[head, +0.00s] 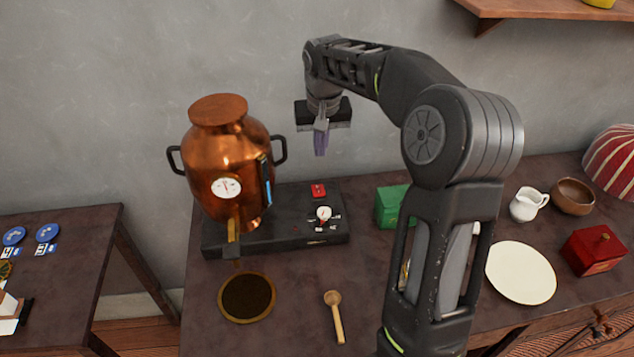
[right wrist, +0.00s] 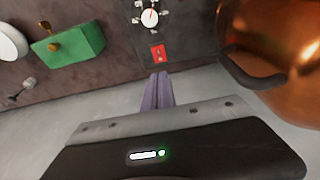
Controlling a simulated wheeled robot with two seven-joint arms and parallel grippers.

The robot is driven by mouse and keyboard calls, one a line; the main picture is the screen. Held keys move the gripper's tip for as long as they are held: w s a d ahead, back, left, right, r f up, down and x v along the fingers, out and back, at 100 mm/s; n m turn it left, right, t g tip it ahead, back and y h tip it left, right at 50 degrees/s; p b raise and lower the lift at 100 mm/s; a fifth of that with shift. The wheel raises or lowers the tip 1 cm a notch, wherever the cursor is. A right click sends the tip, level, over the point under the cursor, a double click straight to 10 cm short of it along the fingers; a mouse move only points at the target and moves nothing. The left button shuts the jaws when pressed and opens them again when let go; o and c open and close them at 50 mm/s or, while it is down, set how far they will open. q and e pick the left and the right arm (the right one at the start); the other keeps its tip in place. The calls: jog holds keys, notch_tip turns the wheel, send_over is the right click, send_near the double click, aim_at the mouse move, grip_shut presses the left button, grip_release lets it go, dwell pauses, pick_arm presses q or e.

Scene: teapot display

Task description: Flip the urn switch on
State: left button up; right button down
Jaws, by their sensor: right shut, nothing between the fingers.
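The copper urn (head: 222,165) stands on a black base (head: 275,228) on the dark table. A red switch (head: 318,190) sits on the base's top, right of the urn and behind a small white gauge (head: 323,213). The switch also shows in the right wrist view (right wrist: 157,53), just beyond my fingertips; its on or off position is too small to tell. My right gripper (head: 321,152) is shut and empty, pointing down above the switch, apart from it. Its purple fingers show in the right wrist view (right wrist: 158,78). My left gripper is not in view.
A green box (head: 392,205) stands right of the base, partly behind my right arm. A round dark mat (head: 246,297) and a wooden spoon (head: 335,316) lie in front. A cream plate (head: 521,272), white jug (head: 528,204) and red box (head: 593,250) are farther right. A wall rises behind.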

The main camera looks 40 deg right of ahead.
jog(key=p, duration=0.2)
send_near(319, 193)
jog(key=x, duration=0.5)
jog(key=shift+w+d+f, duration=0.15)
jog(key=shift+w, duration=0.25)
jog(key=shift+f, duration=0.45)
jog(key=shift+f+b, duration=0.25)
jog(key=shift+b, duration=0.3)
jog(key=b, duration=0.2)
jog(key=f+t+b, duration=0.1)
jog(key=b, duration=0.1)
jog(key=shift+s+f+h, duration=0.25)
jog(key=shift+s+h, duration=0.05)
jog(key=shift+r+p, duration=0.5)
jog(key=shift+r, duration=0.05)
jog(key=shift+f, duration=0.1)
jog(key=shift+w, duration=0.1)
